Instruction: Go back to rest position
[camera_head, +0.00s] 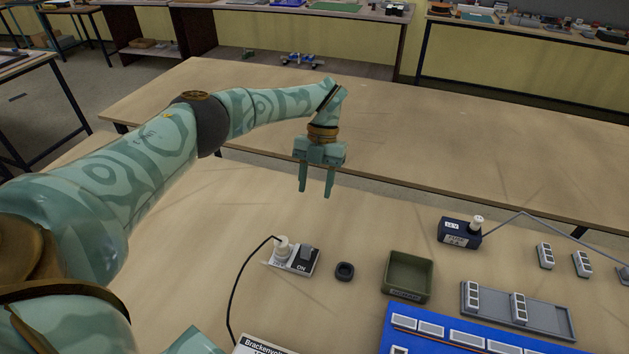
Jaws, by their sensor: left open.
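My left arm reaches in from the left, and its gripper (316,192) points down with two fingers apart and nothing between them. It hangs over the table, above and behind the white switch block (302,261) marked ON. A plug (283,248) with a black cable stands in that block. My right gripper does not show.
On the near table (190,230) are a black ring (345,271), a green tray (408,291), a dark box (459,233) with a plug and cable, a grey tray (552,320) with white modules, and a blue panel (470,350). The table's left part is clear.

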